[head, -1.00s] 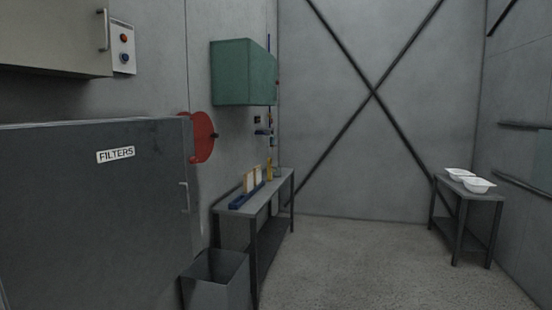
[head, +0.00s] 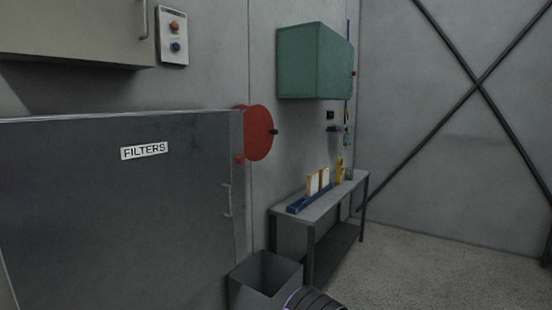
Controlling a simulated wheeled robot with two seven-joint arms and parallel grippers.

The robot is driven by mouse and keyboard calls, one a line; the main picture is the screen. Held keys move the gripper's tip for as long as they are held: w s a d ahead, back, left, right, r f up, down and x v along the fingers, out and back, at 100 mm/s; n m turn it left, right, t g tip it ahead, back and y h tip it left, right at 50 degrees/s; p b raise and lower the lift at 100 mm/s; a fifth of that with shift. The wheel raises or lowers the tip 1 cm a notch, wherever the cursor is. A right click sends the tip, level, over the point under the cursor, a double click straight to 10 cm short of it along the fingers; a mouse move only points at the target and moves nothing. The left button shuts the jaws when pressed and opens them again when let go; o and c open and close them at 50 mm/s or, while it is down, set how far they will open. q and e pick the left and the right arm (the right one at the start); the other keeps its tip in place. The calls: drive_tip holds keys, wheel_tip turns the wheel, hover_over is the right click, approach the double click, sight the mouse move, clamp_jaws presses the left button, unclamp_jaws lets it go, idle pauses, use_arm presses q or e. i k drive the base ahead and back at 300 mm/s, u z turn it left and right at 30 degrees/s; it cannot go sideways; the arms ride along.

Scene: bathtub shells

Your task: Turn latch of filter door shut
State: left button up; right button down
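The filter door (head: 110,215) is a large dark grey panel with a white FILTERS label (head: 144,151), at the left of the head view. A slim light grey handle or latch (head: 227,200) sits near its right edge. I cannot tell whether it is turned shut. A dark ribbed part, likely of my own arm, shows at the bottom edge. Neither gripper is in view.
A grey open bin (head: 264,280) stands right of the door. A red disc (head: 259,132) is on the wall behind it. A narrow table (head: 318,208) holds a blue rack, and a green cabinet (head: 315,62) hangs above. Floor at right is clear.

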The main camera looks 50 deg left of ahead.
sight(240, 160)
drive_tip(key=u, duration=0.25)
drive_tip(key=i, duration=0.85)
drive_tip(key=u, duration=0.55)
